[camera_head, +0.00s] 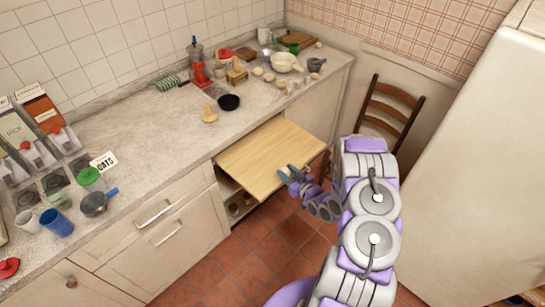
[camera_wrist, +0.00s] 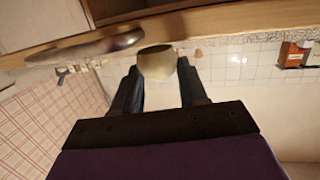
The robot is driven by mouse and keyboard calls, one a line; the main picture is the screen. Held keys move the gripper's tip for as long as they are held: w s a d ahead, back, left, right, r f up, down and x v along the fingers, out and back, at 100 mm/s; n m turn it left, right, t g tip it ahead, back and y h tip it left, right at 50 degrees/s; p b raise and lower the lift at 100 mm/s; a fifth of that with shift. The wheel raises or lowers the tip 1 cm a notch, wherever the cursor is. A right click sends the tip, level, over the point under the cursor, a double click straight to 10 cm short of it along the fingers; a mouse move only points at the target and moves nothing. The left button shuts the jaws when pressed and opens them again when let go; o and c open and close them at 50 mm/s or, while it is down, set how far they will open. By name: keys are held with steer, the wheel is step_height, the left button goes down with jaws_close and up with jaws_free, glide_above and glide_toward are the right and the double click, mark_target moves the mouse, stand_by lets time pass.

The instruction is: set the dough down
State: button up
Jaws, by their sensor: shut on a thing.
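My gripper (camera_head: 286,173) is over the front edge of a pale pull-out wooden board (camera_head: 262,150) in the head view. In the wrist view a cream, rounded lump (camera_wrist: 157,63), which looks like the dough, sits between the two dark fingers, and the gripper is shut on it. In the head view I cannot make out the lump between the fingers. A wooden edge (camera_wrist: 225,22) lies close beyond the lump in the wrist view. I cannot tell whether the lump touches the wood.
The board is bare and sticks out below the marble counter (camera_head: 150,135). A black bowl (camera_head: 229,102) and a beige pear-shaped thing (camera_head: 210,114) stand on the counter behind it. A wooden chair (camera_head: 388,115) and a white fridge (camera_head: 460,165) are to the right.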

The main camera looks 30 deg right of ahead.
mark_target(281, 167)
steer(key=x, duration=0.5)
steer(key=shift+w+d+r, duration=0.25)
steer(key=shift+d+r, duration=0.05)
steer(key=shift+d, duration=0.05)
steer(key=shift+w+d, duration=0.15)
steer(key=shift+w, duration=0.2)
steer(key=w, duration=0.1)
steer(key=w+a, duration=0.1)
steer(key=w, duration=0.2)
steer(key=shift+w+a+r+b, duration=0.1)
steer(key=shift+w+a+b, duration=0.05)
steer(key=shift+a+b, duration=0.2)
steer(key=shift+d+f+b, duration=0.1)
steer(key=shift+f+b, duration=0.2)
steer(key=shift+f, duration=0.1)
steer(key=shift+d+r, duration=0.1)
steer(key=shift+d, duration=0.05)
steer(key=o, duration=0.9)
steer(key=shift+d, duration=0.1)
steer(key=shift+o, duration=1.1)
